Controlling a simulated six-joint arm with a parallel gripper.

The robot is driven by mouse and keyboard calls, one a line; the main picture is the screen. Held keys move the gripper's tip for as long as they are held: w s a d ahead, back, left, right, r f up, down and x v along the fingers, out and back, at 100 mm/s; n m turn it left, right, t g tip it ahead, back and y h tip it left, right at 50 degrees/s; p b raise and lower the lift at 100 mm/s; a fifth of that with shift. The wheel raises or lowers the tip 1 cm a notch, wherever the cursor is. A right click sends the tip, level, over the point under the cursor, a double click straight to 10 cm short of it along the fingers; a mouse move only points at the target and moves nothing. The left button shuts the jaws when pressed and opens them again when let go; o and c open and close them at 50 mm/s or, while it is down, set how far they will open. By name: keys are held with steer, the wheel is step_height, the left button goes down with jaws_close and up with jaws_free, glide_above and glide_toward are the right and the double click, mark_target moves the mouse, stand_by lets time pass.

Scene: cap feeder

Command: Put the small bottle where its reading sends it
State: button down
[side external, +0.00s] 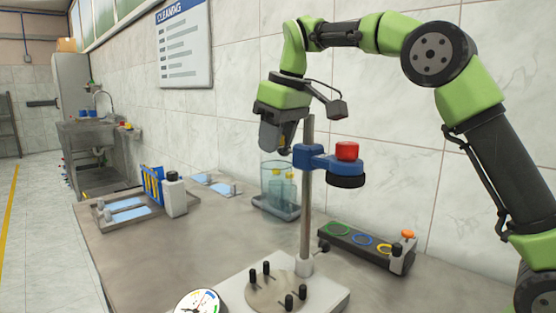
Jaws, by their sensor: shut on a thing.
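My gripper (279,147) points down at the back of the bench, above a clear glass jar (266,198). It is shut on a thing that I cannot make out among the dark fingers. Small bottles with yellow caps (276,172) show at the glass jar; I cannot tell whether they stand inside or behind it. A white bottle with a dark cap (175,196) stands upright at the left. A round dial gauge (199,303) with a needle is cut off by the bottom edge; its reading is too small to tell.
A metal post with a blue arm (315,158) and red knob (347,150) rises from a white base (325,294) with black pegs, in front of my gripper. A dark box with coloured rings (362,240) lies right. Trays (128,211) and a blue rack (152,184) stand left. The front-left bench is clear.

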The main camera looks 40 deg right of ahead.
steer(key=shift+r, duration=0.35)
steer(key=shift+s+d+f+n, duration=0.1)
steer(key=shift+s+n, duration=0.3)
steer(key=s+f+n+g+y, duration=0.1)
steer(key=s+f+n+g, duration=0.1)
steer(key=s+f+n, duration=0.6)
steer(key=s+f+n+g+y, duration=0.2)
steer(key=s+f+n, duration=0.2)
steer(key=s+n, duration=0.65)
step_height(320, 180, down, 9)
steer(key=s+m, duration=0.1)
steer(key=shift+a+f, duration=0.15)
steer(key=shift+a, duration=0.05)
steer(key=shift+s+f, duration=0.1)
steer(key=shift+f, duration=0.05)
steer(key=c, duration=0.8)
jaws_free()
